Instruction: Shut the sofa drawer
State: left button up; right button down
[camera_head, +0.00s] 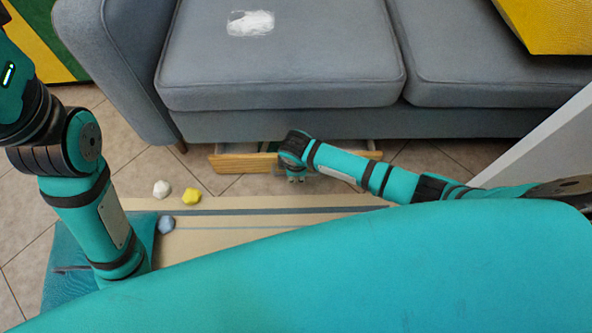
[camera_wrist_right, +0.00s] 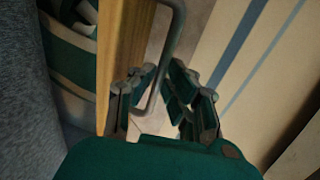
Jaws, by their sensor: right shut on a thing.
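The sofa drawer (camera_head: 232,163) sticks out from under the grey sofa (camera_head: 290,125), so it stands partly open. Its pale wooden front also shows in the right wrist view (camera_wrist_right: 122,50), with a grey bar handle (camera_wrist_right: 176,28) on its outer side. My right gripper (camera_head: 295,179) is at the middle of the drawer front. In the right wrist view its fingers (camera_wrist_right: 160,98) are closed around the handle. My arm hides the drawer's middle in the head view. My left arm hangs at the left and its gripper is out of sight.
White (camera_head: 161,188), yellow (camera_head: 191,196) and blue (camera_head: 166,224) lumps lie near a beige striped mat (camera_head: 250,204). A green-and-white striped thing (camera_wrist_right: 70,55) is behind the drawer front. A white panel (camera_head: 545,150) stands at the right.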

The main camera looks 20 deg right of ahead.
jog(key=w, duration=0.2)
jog(key=w+d, duration=0.1)
jog(key=w, duration=0.1)
jog(key=shift+w+d, duration=0.1)
jog(key=shift+r, duration=0.1)
jog(key=shift+w, duration=0.1)
jog(key=c, duration=1.6)
grip_release()
jog(key=shift+c, duration=0.2)
jog(key=shift+r, duration=0.4)
notch_tip(320, 180, up, 11)
jog(key=s, duration=0.2)
jog(key=shift+a, duration=0.35)
